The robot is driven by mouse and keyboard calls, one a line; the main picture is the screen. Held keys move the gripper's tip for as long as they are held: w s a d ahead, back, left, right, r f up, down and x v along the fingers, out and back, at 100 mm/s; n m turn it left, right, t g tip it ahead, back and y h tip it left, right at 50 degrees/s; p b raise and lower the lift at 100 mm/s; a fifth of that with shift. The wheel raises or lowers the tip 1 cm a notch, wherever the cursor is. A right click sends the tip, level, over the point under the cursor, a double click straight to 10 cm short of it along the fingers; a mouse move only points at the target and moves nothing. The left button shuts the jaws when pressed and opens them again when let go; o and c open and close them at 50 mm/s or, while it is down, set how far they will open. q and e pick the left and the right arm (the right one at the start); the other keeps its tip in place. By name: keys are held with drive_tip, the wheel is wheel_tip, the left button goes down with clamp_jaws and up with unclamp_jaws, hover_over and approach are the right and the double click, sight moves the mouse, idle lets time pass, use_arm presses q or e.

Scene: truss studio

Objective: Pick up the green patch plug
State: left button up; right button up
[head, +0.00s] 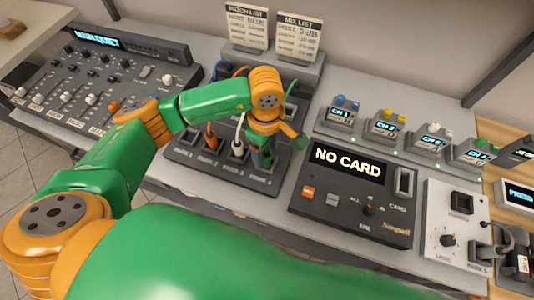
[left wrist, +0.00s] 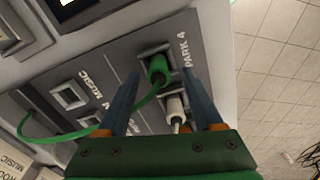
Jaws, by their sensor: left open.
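In the head view my left gripper (head: 262,154) points down over the right part of the patch panel (head: 185,157) and hides the green plug. My right gripper is not in view.
A white plug (left wrist: 174,106) sits close to the green one; it also shows in the head view (head: 237,148), beside an orange plug (head: 210,139). A mixer (head: 100,85) stands left, a "NO CARD" box (head: 350,205) right, and several small display units (head: 388,128) behind it.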

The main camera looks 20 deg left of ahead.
use_arm(q)
drive_tip(key=shift+w+f, duration=0.15)
drive_tip(key=shift+f, duration=0.8)
clamp_jaws()
drive_tip(key=shift+r, duration=0.15)
